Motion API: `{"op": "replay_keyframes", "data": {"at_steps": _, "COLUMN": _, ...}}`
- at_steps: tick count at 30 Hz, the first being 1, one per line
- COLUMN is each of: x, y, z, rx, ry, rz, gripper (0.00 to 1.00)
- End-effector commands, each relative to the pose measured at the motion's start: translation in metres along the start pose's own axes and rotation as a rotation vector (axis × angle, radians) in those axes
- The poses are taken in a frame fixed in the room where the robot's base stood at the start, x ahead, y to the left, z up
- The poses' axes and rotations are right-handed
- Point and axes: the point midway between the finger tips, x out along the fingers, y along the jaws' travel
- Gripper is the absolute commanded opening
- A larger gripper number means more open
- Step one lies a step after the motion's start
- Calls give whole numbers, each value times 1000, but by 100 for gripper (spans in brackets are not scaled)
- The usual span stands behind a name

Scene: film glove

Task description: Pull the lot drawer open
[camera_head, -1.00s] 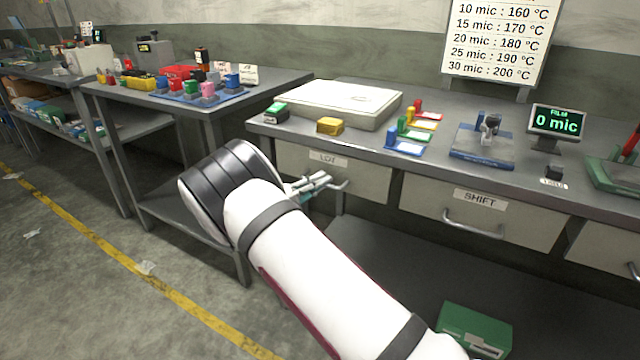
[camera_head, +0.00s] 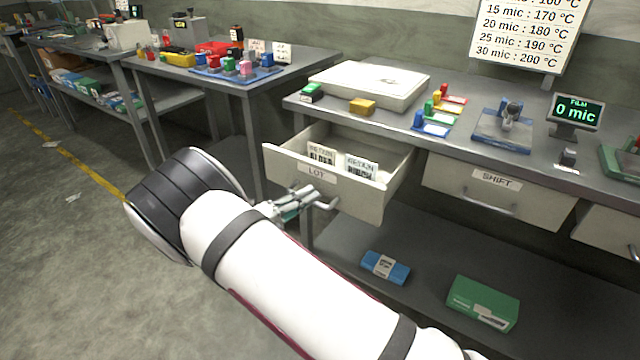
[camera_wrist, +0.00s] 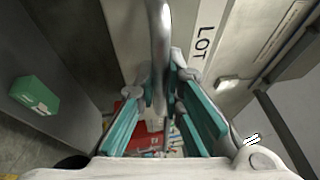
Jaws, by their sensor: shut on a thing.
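The lot drawer (camera_head: 345,192) hangs open below the left part of the bench, its front pulled well out from the bench edge. Two labelled cards (camera_head: 361,168) with barcodes lie inside it. My gripper (camera_head: 308,203) is at the drawer front, shut on the drawer's handle (camera_head: 329,204). In the wrist view the metal handle (camera_wrist: 160,50) runs between the teal fingers of my gripper (camera_wrist: 160,95), beside the LOT label (camera_wrist: 205,35). Part of the handle is hidden by the fingers.
The shift drawer (camera_head: 500,193) is shut to the right. Blue (camera_head: 386,267) and green (camera_head: 483,303) boxes lie on the lower shelf. A side table (camera_head: 300,62) with coloured items stands at the left. The floor at the left is open.

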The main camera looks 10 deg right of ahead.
Motion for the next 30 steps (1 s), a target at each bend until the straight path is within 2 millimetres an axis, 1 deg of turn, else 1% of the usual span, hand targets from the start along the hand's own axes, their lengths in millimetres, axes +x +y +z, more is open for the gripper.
{"op": "replay_keyframes", "data": {"at_steps": 1, "x": -10, "y": -2, "z": -4, "rx": 0, "ry": -3, "rz": 2, "gripper": 0}}
{"op": "replay_keyframes", "data": {"at_steps": 3, "x": -19, "y": -4, "z": -8, "rx": 0, "ry": -2, "rz": 3, "gripper": 0}}
{"op": "replay_keyframes", "data": {"at_steps": 9, "x": -36, "y": -7, "z": -15, "rx": 0, "ry": 0, "rz": 2, "gripper": 0}}
{"op": "replay_keyframes", "data": {"at_steps": 15, "x": -42, "y": -7, "z": -17, "rx": 0, "ry": 0, "rz": 3, "gripper": 0}}
{"op": "replay_keyframes", "data": {"at_steps": 24, "x": -42, "y": -7, "z": -17, "rx": 0, "ry": 0, "rz": 3, "gripper": 0}}
{"op": "replay_keyframes", "data": {"at_steps": 25, "x": -42, "y": -7, "z": -17, "rx": 0, "ry": -1, "rz": 3, "gripper": 13}}
{"op": "replay_keyframes", "data": {"at_steps": 26, "x": -42, "y": -7, "z": -17, "rx": 0, "ry": -1, "rz": 3, "gripper": 20}}
{"op": "replay_keyframes", "data": {"at_steps": 27, "x": -42, "y": -7, "z": -17, "rx": 0, "ry": -1, "rz": 3, "gripper": 29}}
{"op": "replay_keyframes", "data": {"at_steps": 30, "x": -42, "y": -7, "z": -17, "rx": 0, "ry": 0, "rz": 2, "gripper": 30}}
